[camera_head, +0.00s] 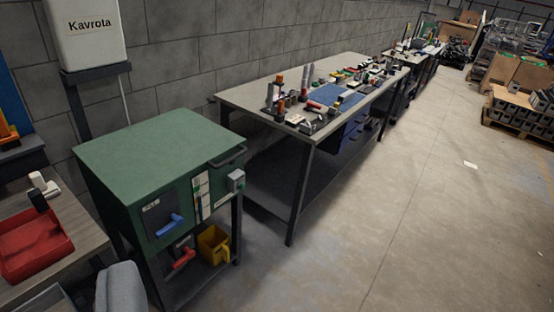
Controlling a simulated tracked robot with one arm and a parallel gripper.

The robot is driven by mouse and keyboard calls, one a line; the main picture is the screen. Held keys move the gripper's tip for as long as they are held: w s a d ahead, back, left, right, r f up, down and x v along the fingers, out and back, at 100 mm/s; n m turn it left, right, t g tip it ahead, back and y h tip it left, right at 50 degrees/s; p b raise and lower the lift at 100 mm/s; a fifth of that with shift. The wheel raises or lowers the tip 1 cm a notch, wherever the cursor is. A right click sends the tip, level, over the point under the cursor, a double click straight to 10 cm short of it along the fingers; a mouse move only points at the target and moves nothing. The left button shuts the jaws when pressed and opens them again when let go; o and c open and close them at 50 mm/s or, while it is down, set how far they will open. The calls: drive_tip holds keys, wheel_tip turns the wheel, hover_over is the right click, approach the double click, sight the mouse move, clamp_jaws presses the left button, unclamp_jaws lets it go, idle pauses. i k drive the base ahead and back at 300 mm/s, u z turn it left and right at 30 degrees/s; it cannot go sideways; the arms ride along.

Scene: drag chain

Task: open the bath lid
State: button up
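A green cabinet on dark legs, which looks like the bath, stands at the left against the block wall. Its flat green top, which looks like the lid (155,150), lies level and closed. A dark bar handle (229,157) sits at the top's right front edge. The front panel (168,215) has a blue handle (170,224) and a label strip, with a small grey box (236,180) at the right corner. My gripper is not in view.
A yellow container (213,244) and a red handle (184,258) are below the cabinet's front. A bench with a red tray (32,243) is at the left. A long tool-covered workbench (250,98) stands behind to the right.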

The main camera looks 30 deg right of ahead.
sight(134, 162)
drive_tip(key=z, duration=0.5)
drive_tip(key=k, duration=0.4)
drive_tip(key=z, duration=0.3)
drive_tip(key=i, duration=1.7)
drive_tip(key=u, duration=0.45)
